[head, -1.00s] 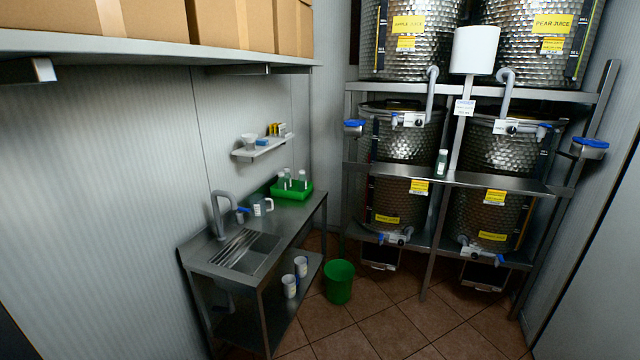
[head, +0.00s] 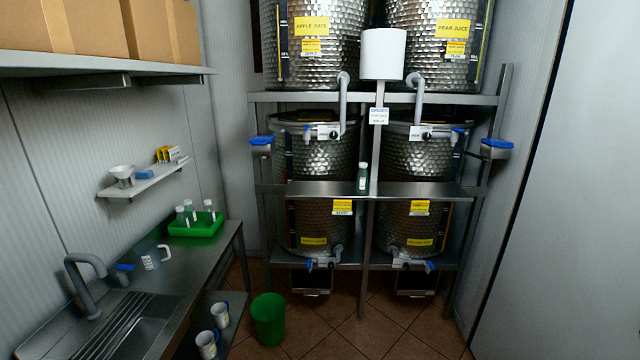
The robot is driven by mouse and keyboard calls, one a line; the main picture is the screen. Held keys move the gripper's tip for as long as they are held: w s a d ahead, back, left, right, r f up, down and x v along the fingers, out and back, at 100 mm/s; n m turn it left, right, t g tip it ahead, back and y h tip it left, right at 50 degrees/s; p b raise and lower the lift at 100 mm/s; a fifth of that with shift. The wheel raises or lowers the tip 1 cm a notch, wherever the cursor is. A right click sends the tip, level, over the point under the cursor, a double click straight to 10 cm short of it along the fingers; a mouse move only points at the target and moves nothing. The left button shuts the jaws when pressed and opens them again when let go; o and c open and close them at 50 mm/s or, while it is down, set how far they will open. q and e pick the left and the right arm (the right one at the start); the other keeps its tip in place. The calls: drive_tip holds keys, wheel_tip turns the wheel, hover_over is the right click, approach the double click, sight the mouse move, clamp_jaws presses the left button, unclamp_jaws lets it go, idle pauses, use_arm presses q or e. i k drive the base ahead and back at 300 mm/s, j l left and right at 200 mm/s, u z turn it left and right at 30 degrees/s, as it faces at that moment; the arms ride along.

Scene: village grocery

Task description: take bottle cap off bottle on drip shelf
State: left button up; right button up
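A small dark green bottle (head: 363,178) with a pale cap (head: 364,165) stands upright on the steel drip shelf (head: 420,190), just left of the middle post. The shelf runs across the front of the lower tanks. The cap appears to be on the bottle, but it is small in the view. Neither of my grippers shows in the head view.
A green bucket (head: 268,319) stands on the floor before the rack. The tiled floor (head: 375,335) right of it is clear.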

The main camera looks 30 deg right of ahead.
sight(362, 175)
drive_tip(key=i+l, duration=0.8)
drive_tip(key=l, duration=0.25)
drive_tip(key=i+l+u, duration=0.1)
drive_tip(key=l, duration=0.25)
drive_tip(key=i+l, duration=0.25)
drive_tip(key=l, duration=0.15)
drive_tip(key=l+u, duration=0.1)
drive_tip(key=l, duration=1.3)
drive_tip(key=k+l, duration=0.15)
drive_tip(key=l, duration=0.2)
drive_tip(key=k+l, duration=0.15)
drive_tip(key=l, duration=0.2)
